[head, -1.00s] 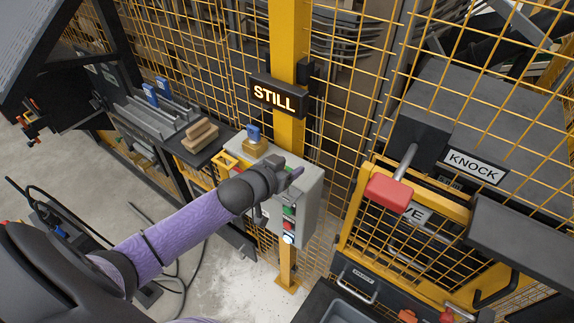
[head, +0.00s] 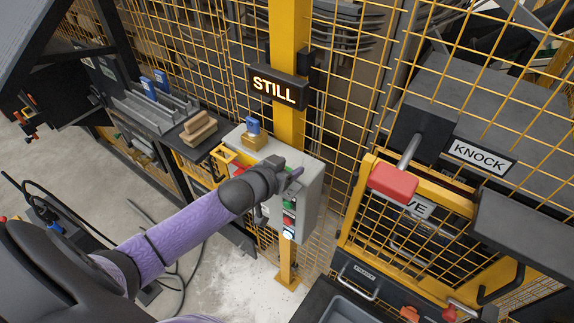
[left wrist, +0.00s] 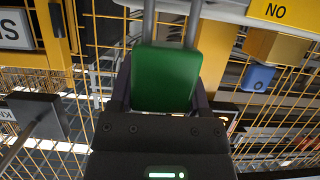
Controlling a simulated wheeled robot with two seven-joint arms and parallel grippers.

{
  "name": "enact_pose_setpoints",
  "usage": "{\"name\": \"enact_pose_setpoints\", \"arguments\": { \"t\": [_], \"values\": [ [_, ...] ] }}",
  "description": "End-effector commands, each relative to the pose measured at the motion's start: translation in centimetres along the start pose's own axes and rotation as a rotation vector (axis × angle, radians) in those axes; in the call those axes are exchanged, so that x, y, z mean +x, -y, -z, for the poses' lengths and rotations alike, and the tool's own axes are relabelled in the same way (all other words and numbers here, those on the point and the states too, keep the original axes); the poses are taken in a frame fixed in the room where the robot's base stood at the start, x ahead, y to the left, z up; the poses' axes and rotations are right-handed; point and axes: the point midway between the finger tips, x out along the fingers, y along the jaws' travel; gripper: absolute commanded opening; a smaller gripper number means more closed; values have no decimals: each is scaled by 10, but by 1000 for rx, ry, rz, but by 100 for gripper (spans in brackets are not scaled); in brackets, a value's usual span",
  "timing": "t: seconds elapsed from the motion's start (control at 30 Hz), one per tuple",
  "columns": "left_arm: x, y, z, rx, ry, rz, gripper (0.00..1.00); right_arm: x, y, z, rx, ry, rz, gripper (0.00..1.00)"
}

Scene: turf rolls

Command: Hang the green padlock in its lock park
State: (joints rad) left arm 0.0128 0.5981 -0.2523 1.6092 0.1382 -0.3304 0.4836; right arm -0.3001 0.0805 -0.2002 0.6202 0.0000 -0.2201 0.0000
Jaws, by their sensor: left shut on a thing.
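The green padlock (left wrist: 165,78) is upright in the left wrist view, with its two grey shackle legs running up out of the top of the picture. My left gripper (head: 292,173) is shut on its body, one dark finger on each side. In the head view this gripper is in front of the grey control box (head: 310,190) on the yellow post, and its hand hides part of the box face. The padlock cannot be made out clearly there. I cannot tell which fitting is its lock park, or whether the shackle touches anything. My right gripper is not in view.
A blue-tagged brass block (head: 255,141) sits on top of the box. A lit STILL sign (head: 276,89) hangs on the post (head: 290,40).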

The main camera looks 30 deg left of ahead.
Motion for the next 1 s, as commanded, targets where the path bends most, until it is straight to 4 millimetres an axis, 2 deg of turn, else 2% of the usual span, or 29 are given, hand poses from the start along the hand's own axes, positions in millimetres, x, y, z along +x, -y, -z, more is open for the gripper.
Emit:
{"name": "enact_pose_setpoints", "arguments": {
  "t": [0.97,1.0],
  "values": [
    [10,0,-23,0,0,0,0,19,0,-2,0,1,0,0],
    [10,0,-23,0,-1,0,68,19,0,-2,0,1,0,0]
  ]
}}
